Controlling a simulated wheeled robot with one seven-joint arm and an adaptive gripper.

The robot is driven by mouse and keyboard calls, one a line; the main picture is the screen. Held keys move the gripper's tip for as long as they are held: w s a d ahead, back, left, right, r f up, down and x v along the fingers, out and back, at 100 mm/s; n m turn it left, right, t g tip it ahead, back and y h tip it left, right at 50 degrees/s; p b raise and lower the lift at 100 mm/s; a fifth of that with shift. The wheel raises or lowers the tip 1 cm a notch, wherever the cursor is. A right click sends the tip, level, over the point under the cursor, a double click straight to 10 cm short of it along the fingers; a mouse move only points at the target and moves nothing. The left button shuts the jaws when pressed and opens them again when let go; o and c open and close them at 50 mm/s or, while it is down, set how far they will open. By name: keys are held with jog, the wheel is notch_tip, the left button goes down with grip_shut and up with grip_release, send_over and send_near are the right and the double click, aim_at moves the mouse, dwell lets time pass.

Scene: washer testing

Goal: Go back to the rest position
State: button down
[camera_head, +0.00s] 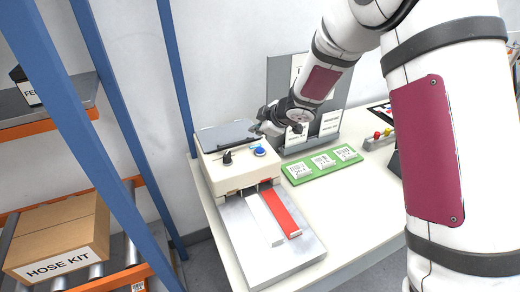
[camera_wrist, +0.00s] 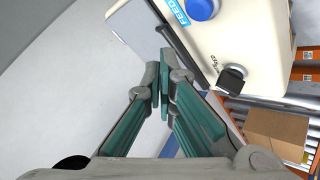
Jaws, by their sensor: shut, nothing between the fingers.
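My gripper (camera_head: 262,128) hangs just above the back part of the cream machine (camera_head: 230,172), near its blue button (camera_head: 260,151) and black knob (camera_head: 227,158). In the wrist view my gripper's two teal-padded fingers (camera_wrist: 162,92) meet at their tips with nothing between them. The blue button (camera_wrist: 202,8) and black knob (camera_wrist: 232,80) show beyond the fingers, with a "FEED" label beside the button. My white arm reaches in from the upper right.
A red strip (camera_head: 281,212) and a white strip (camera_head: 262,217) lie on the machine's front plate. A green board (camera_head: 322,165) with cards lies to the right. Blue rack posts (camera_head: 176,75) stand at the left, with a "HOSE KIT" box (camera_head: 60,236) on rollers.

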dwell(0.3)
jog(key=s+d+r+m+t+h, duration=0.1)
jog(key=s+d+r+m+h, duration=0.3)
jog(key=d+r, duration=0.45)
jog(key=s+d+r+m+t+h, duration=0.15)
jog(key=s+d+r+m, duration=0.25)
jog(key=s+d+r, duration=0.45)
jog(key=s+d+r+m+g+h, duration=0.25)
jog(key=s+r+m, duration=0.25)
jog(key=s, duration=0.7)
jog(key=s+a+f+m+g+y, duration=0.1)
jog(key=s+a+m+g+y, duration=0.1)
jog(key=s, duration=1.3)
jog(key=shift+a+f+m+y, duration=0.15)
jog(key=shift+f+m+y, duration=0.05)
jog(key=shift+m+y, duration=0.2)
